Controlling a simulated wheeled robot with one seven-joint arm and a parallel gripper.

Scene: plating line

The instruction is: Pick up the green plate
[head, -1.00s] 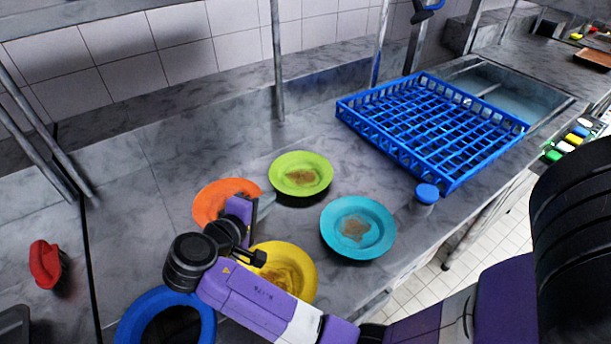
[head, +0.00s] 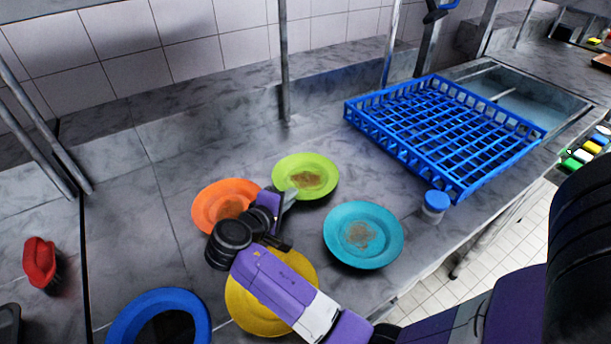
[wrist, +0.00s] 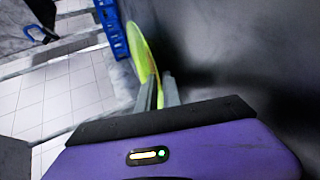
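The green plate (head: 312,165) lies on the grey counter behind the others, with a brown stain in its middle. My gripper (head: 289,195) is at its lower-left rim in the head view. In the wrist view the green plate (wrist: 140,48) shows nearly edge-on. Its near edge reaches the gap between the fingers of my gripper (wrist: 159,88). The two grey fingers stand apart, so the gripper looks open. I cannot tell whether either finger touches the rim.
An orange plate (head: 206,204) lies left, partly under my gripper. A yellow plate (head: 248,309) is below my arm, a cyan plate (head: 363,218) to the right. A blue rack (head: 452,180), a blue-capped jar (head: 436,204), a blue ring-shaped item (head: 130,322) and a red brush (head: 40,262) stand around.

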